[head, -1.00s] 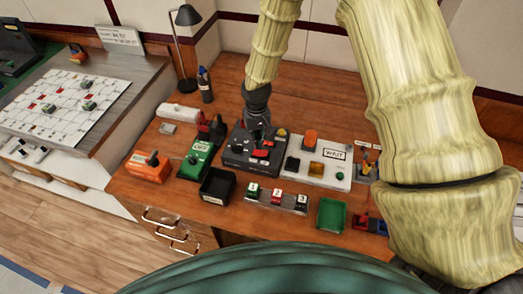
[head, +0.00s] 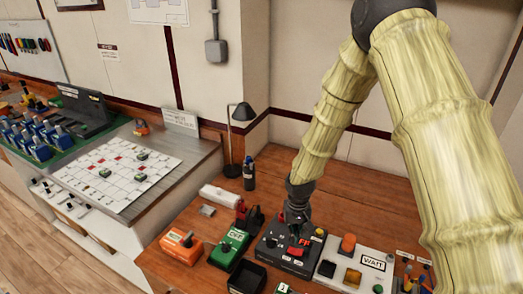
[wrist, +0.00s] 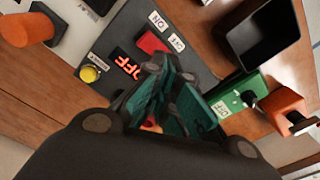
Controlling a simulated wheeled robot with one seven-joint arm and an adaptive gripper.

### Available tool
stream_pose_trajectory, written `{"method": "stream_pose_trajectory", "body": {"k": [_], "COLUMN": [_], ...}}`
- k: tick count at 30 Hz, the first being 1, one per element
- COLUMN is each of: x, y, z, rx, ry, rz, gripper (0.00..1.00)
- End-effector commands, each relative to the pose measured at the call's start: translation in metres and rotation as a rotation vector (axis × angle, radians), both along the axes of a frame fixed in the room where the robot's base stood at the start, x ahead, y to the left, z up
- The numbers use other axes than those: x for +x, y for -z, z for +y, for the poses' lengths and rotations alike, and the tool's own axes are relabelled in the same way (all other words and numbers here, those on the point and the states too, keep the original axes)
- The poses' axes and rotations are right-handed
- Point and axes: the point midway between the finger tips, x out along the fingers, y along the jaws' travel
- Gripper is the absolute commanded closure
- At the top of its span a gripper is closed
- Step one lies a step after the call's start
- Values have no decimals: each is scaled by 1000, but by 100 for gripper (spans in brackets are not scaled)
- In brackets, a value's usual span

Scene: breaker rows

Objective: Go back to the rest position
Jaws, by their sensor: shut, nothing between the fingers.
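My gripper (head: 297,228) is shut and empty. In the head view it points down just above the dark grey control box (head: 272,262) on the wooden bench. In the wrist view my gripper's fingers (wrist: 160,100) are together in front of the same box, covering part of its face. The box carries a red rocker switch (wrist: 150,42) with ON and OFF labels, a red lit display reading OFF (wrist: 126,64) and a yellow button (wrist: 90,74). I cannot tell whether the fingertips touch the box.
A green box with a lever (head: 231,249) and an orange one (head: 181,245) stand left of the control box. A white WAIT panel (head: 373,263) is on its right. A black tray (head: 246,278) sits in front. A lamp (head: 240,115) and a bottle (head: 249,178) stand behind.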

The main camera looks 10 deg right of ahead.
Motion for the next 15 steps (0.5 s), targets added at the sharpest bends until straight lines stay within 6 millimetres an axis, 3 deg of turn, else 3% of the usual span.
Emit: {"method": "stream_pose_trajectory", "body": {"k": [15], "x": [0], "y": [55], "z": [0], "rx": [0], "ry": [0], "rz": [1], "gripper": [100]}}
